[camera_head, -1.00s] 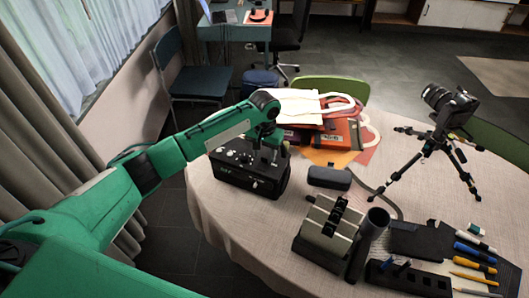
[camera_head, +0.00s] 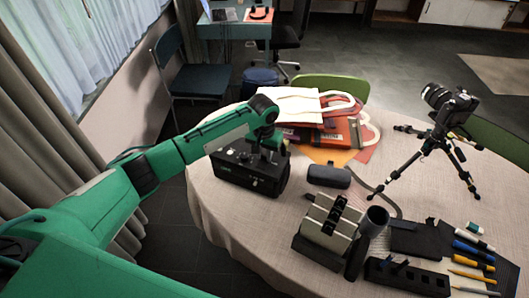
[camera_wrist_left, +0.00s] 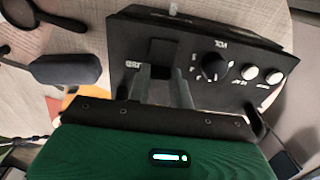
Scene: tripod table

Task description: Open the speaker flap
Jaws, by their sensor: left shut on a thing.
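The speaker (camera_head: 240,180) is a black box near the left edge of the round table. In the left wrist view its panel (camera_wrist_left: 195,70) shows one black knob, two silver knobs and white lettering. A small dark block (camera_wrist_left: 163,50), which looks like part of the flap, stands at the panel between my fingertips. My left gripper (camera_head: 265,154) is over the speaker's top, reaching down to it. In the left wrist view the left gripper (camera_wrist_left: 161,72) is shut on that dark block. The flap's hinge and how far it is open cannot be made out. My right gripper is out of view.
A dark case (camera_head: 328,176) lies right of the speaker, and bags (camera_head: 325,132) lie behind it. A metallic device (camera_head: 328,228) stands in front. A camera tripod (camera_head: 440,145) and pens are at the right. Bare cloth (camera_head: 235,222) shows in front of the speaker.

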